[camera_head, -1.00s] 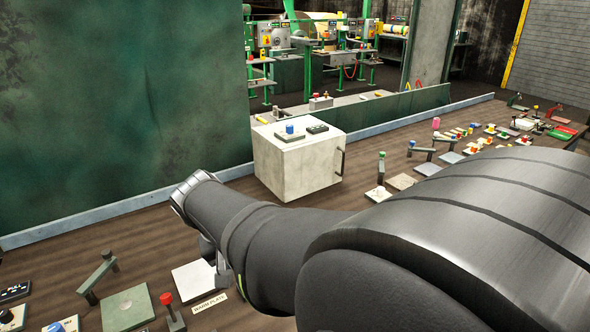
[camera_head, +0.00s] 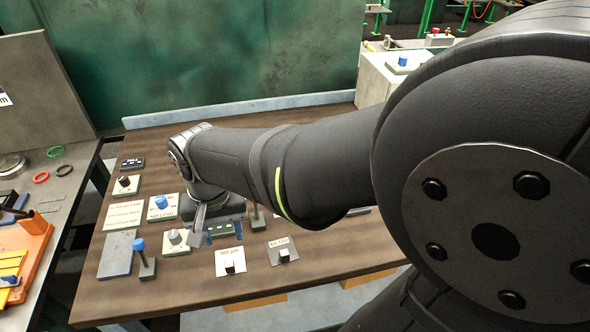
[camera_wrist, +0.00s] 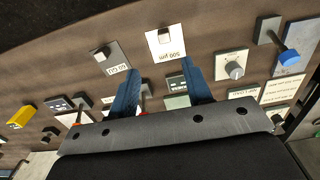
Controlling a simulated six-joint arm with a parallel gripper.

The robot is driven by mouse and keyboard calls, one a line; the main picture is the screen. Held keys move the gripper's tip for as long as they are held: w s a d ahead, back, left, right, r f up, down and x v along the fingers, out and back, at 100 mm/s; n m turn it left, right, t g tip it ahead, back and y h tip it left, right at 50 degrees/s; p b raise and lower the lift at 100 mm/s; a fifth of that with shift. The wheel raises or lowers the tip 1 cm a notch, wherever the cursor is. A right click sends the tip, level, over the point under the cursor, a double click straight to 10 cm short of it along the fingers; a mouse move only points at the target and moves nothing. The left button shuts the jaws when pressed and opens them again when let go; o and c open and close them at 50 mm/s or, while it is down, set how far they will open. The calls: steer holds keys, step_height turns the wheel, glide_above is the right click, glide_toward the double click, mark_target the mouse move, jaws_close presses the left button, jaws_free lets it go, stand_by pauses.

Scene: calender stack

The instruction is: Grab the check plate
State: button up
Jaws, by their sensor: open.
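Two small plates with raised grips could be the check plate; I cannot tell which is meant. The white one marked "500 µm" (camera_head: 229,262) lies at the table's front, and also shows in the wrist view (camera_wrist: 158,49). The grey one marked "60 GU" (camera_head: 291,243) lies to its right; it appears left of the white one in the wrist view (camera_wrist: 103,66). My gripper (camera_head: 223,231) is open and empty, its blue fingers pointing toward these plates. In the wrist view the fingertips (camera_wrist: 160,67) are spread, with the white plate just beyond them.
A small dark green display (camera_wrist: 175,83) shows between the fingers. A grey knob (camera_head: 174,237), a blue-topped lever (camera_head: 145,262) and a blue nip load button (camera_head: 160,203) stand to the left. A side bench (camera_head: 62,190) with an orange tool is further left. Bare wood lies right of the plates.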

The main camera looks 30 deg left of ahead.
glide_above(228, 263)
steer(key=f, duration=0.6)
steer(key=shift+w+d+f, duration=0.1)
steer(key=shift+w+d, duration=0.15)
steer(key=shift+d, duration=0.15)
steer(key=shift+s+a+f, duration=0.1)
steer(key=shift+a+f, duration=0.1)
steer(key=shift+f, duration=1.2)
steer(key=shift+s+a+f, duration=0.1)
steer(key=shift+a+f, duration=0.05)
steer(key=shift+f, duration=1.25)
jaws_close()
